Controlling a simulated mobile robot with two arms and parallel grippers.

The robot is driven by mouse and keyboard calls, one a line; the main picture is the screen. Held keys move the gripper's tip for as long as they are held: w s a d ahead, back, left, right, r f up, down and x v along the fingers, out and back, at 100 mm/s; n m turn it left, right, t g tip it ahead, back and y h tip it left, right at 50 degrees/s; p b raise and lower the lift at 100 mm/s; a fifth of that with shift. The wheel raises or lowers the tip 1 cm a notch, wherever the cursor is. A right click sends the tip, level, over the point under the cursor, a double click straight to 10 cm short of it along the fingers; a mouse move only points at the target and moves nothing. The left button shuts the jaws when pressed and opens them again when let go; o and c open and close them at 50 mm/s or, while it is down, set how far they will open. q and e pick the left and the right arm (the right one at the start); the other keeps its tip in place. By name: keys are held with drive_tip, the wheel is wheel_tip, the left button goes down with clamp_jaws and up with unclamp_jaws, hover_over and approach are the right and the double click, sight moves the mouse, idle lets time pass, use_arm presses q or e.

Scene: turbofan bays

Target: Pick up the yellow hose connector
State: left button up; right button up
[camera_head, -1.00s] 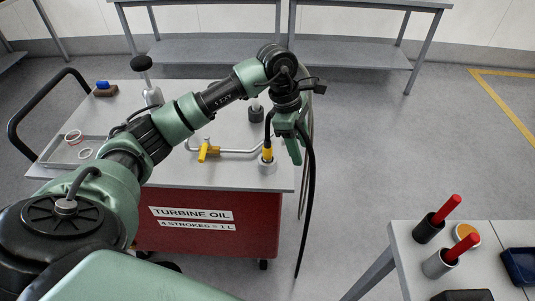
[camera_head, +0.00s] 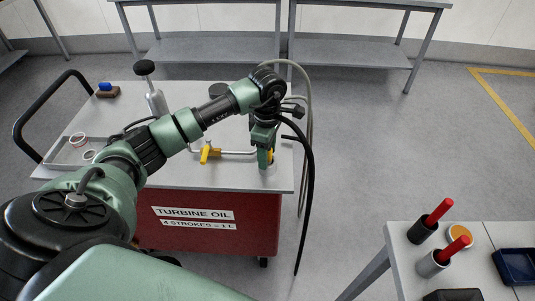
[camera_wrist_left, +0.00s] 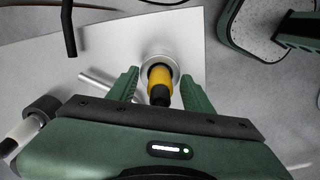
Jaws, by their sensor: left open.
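The yellow hose connector (camera_wrist_left: 160,78) stands in a round grey holder (camera_wrist_left: 158,56) on the cart top. In the head view the connector (camera_head: 270,157) is mostly hidden behind my left gripper (camera_head: 266,160). In the left wrist view my left gripper (camera_wrist_left: 160,84) is open, with one green finger on each side of the connector and a visible gap to both. A black hose end joins the connector. My right gripper is not in view.
The red turbine oil cart (camera_head: 215,222) carries a metal pipe with a yellow valve handle (camera_head: 207,154), a pump bottle (camera_head: 156,102) and a tray (camera_head: 55,152). A black hose (camera_head: 310,190) hangs beside the cart. A table (camera_head: 400,245) with red-handled tools stands at right.

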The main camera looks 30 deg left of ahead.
use_arm(q)
clamp_jaws()
drive_tip(key=shift+r, duration=0.15)
